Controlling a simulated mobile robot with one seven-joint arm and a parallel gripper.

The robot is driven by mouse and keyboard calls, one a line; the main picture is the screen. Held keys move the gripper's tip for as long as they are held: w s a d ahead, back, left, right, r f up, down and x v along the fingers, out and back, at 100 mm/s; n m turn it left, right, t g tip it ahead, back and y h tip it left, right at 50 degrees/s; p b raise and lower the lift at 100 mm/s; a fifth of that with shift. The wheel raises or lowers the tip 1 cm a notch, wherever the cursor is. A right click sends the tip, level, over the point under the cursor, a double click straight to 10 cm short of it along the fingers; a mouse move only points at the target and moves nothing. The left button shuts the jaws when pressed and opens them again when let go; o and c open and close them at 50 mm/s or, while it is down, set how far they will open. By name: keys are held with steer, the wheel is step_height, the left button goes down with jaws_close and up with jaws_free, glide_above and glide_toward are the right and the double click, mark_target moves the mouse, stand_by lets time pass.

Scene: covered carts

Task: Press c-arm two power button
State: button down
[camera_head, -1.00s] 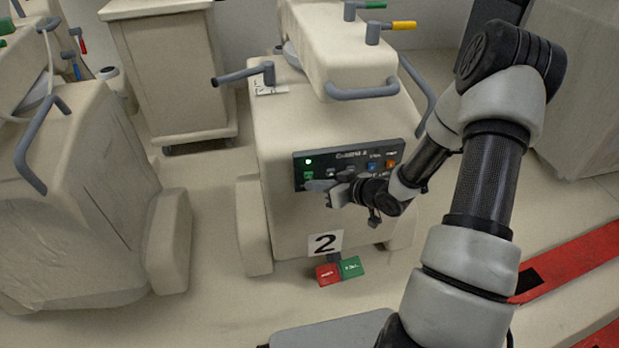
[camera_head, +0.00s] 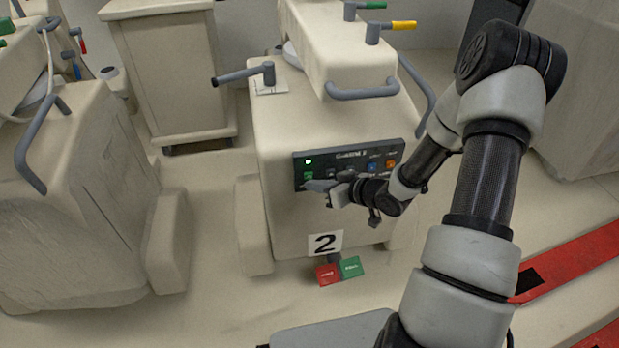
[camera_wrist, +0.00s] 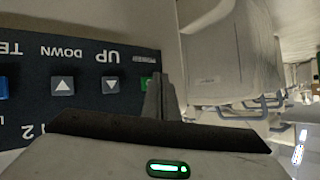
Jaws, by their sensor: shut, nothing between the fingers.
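The C-arm cart marked 2 (camera_head: 262,215) stands in the middle, with a dark control panel (camera_head: 345,150) on its front. At the panel's left end a green light (camera_head: 308,161) is lit, and a green button (camera_head: 308,176) is just below it. The green button also shows in the wrist view (camera_wrist: 147,83), partly hidden by my fingers. My gripper (camera_head: 308,186) is shut and empty, with its fingertips at the panel's lower left, right by the green button. I cannot tell whether they touch it. Up and down arrow buttons (camera_wrist: 62,86) sit beside it.
The panel's right end holds blue (camera_head: 372,168) and orange (camera_head: 391,165) buttons. A red and green pedal pair (camera_head: 338,270) lies on the floor below the number 2 sign (camera_head: 325,243). Another covered cart (camera_head: 75,200) stands at left. Red floor tape (camera_head: 570,262) runs at right.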

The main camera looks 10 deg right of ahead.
steer(key=shift+w, duration=0.2)
stand_by(0.4)
steer(key=shift+w, duration=0.5)
stand_by(0.4)
steer(key=shift+s, duration=0.7)
steer(key=shift+s+p, duration=0.35)
steer(key=shift+s, duration=2.65)
